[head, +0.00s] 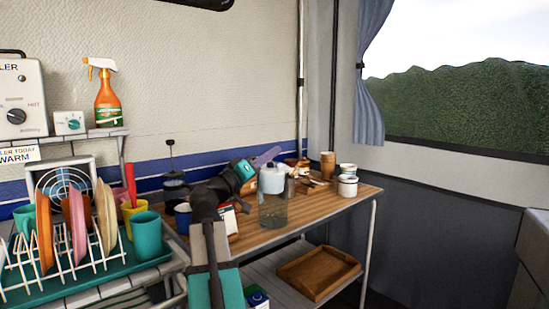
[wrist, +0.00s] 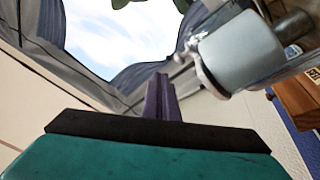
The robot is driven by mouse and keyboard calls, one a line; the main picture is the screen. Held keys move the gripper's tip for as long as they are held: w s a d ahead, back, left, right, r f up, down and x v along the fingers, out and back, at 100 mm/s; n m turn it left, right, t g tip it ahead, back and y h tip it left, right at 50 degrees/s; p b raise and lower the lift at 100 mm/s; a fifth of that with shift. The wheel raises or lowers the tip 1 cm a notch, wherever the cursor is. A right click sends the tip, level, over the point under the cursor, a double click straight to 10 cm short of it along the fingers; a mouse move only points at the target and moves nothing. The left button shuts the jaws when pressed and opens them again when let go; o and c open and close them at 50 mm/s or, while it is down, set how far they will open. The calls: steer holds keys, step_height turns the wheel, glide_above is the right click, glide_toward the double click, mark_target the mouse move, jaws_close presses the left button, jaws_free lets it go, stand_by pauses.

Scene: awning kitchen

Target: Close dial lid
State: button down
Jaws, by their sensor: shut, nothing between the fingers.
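A clear jar (head: 273,212) with a pale blue-grey lid (head: 271,181) stands near the front edge of the wooden table, right of my arm. No label shows whether this is the dial lid. In the wrist view the pale lid (wrist: 240,50) is large at upper right, with a whitish rim or hinge part on its left side. My gripper (head: 268,155) has purple fingers, just above and behind the lid in the head view. The fingers (wrist: 161,98) are together and empty, apart from the lid in the wrist view.
The wooden table (head: 335,205) holds cups (head: 348,185) and small wooden items at its back right. A dish rack with plates (head: 76,218) stands at left. A small box with a dial (head: 69,122) sits on the shelf beside a spray bottle (head: 107,100).

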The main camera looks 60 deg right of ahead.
steer(key=s+a+r+b, duration=0.1)
steer(key=s+a+b, duration=0.2)
steer(key=a, duration=0.4)
steer(key=s+a+b, duration=0.4)
steer(key=a, duration=0.3)
steer(key=shift+s+r, duration=0.35)
steer(key=shift+r, duration=0.05)
stand_by(0.5)
stand_by(0.6)
